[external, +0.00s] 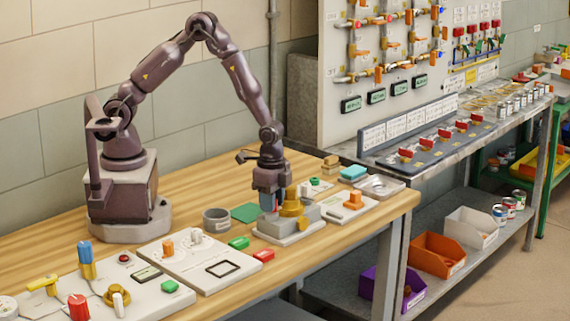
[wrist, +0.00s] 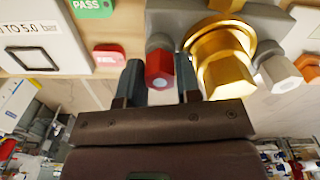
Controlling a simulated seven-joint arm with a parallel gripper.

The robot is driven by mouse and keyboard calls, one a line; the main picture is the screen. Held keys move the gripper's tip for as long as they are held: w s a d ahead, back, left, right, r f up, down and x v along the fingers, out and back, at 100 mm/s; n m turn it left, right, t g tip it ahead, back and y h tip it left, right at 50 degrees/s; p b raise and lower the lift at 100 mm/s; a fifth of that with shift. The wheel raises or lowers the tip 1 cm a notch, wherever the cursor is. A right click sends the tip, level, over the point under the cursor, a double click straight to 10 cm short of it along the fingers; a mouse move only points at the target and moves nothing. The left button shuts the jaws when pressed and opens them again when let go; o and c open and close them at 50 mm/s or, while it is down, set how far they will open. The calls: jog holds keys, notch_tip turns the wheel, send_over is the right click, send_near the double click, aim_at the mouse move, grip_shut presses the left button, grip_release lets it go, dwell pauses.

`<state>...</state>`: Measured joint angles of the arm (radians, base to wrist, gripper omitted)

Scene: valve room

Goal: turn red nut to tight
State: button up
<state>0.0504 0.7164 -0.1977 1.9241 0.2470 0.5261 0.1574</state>
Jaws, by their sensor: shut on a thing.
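The red nut (wrist: 158,70) is a hexagonal red cap with a pale centre, on the side of a grey valve block (external: 292,224). In the wrist view my gripper (wrist: 160,82) has one finger on each side of the red nut, shut on it. A large golden brass nut (wrist: 222,65) sits just right of it, close to the right finger. A pale silver nut (wrist: 277,72) is further right on the same block. In the external view my gripper (external: 268,205) points down at the block's left end, and the red nut is mostly hidden there.
A green PASS block (external: 239,242) and a red FAIL block (external: 263,255) lie left of the valve block. A panel with a knob (external: 353,201) is to the right, near the table edge.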

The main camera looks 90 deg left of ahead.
jog(key=shift+m, duration=0.4)
jog(key=o, duration=0.9)
jog(key=shift+r, duration=0.1)
jog(key=shift+r, duration=4)
jog(key=s+a+r+n+t, duration=0.2)
jog(key=s+r, duration=0.4)
jog(key=s+a+r+n+t, duration=0.1)
jog(key=s+a+r+n, duration=0.2)
jog(key=s+r, duration=0.3)
jog(key=s+a+r+n+t, duration=0.2)
jog(key=s+a+r, duration=0.1)
jog(key=s+r, duration=0.3)
jog(key=shift+a+r+t, duration=0.15)
jog(key=shift+r+t, duration=0.15)
jog(key=shift+r, duration=0.1)
